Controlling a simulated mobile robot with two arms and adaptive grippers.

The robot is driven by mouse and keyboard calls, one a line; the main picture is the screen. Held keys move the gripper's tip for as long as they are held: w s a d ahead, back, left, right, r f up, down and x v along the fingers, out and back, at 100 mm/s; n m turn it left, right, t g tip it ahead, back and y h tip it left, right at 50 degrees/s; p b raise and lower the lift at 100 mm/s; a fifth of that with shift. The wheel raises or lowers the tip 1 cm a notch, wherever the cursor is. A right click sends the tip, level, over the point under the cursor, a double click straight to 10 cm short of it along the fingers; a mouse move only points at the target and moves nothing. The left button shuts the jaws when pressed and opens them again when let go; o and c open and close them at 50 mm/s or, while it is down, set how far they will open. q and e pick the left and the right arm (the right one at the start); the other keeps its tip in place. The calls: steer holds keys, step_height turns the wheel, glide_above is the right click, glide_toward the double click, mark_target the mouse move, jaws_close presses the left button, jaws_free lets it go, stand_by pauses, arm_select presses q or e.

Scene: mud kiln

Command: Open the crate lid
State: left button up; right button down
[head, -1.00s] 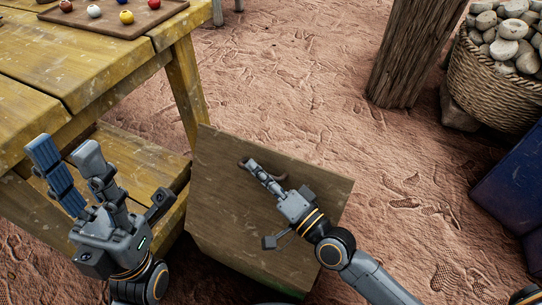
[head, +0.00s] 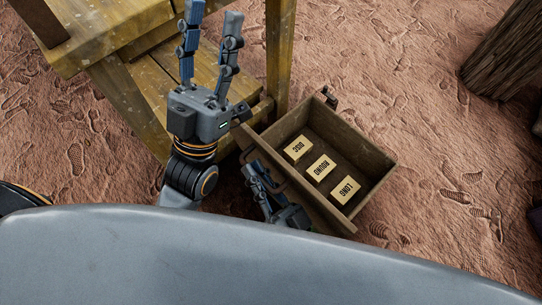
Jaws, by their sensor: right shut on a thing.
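The wooden crate (head: 379,153) stands on the ground with its top open. Inside lie three pale cards (head: 320,168) with dark lettering; the middle one seems to read ROUND and the nearest LONG. The lid (head: 313,206) appears swung up on the crate's near-left side, seen almost edge-on. My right gripper (head: 257,173) is at that side, shut on the lid's dark handle (head: 276,180); the exact grip is partly hidden. My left gripper (head: 213,14) is open and empty, fingers apart, left of the crate and over the bench's lower shelf.
The yellow wooden bench (head: 279,60) stands close behind and left of the crate, one leg near its far-left corner. A thick wooden post (head: 510,55) is at upper right. Reddish sandy ground (head: 440,200) right of the crate is clear.

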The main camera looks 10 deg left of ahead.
steer(key=shift+s+a+f+n, duration=0.2)
steer(key=shift+s+a+n, duration=0.05)
steer(key=shift+s+n, duration=0.1)
steer(key=c, duration=1.4)
jaws_free()
steer(key=v, duration=1.2)
steer(key=shift+f, duration=0.1)
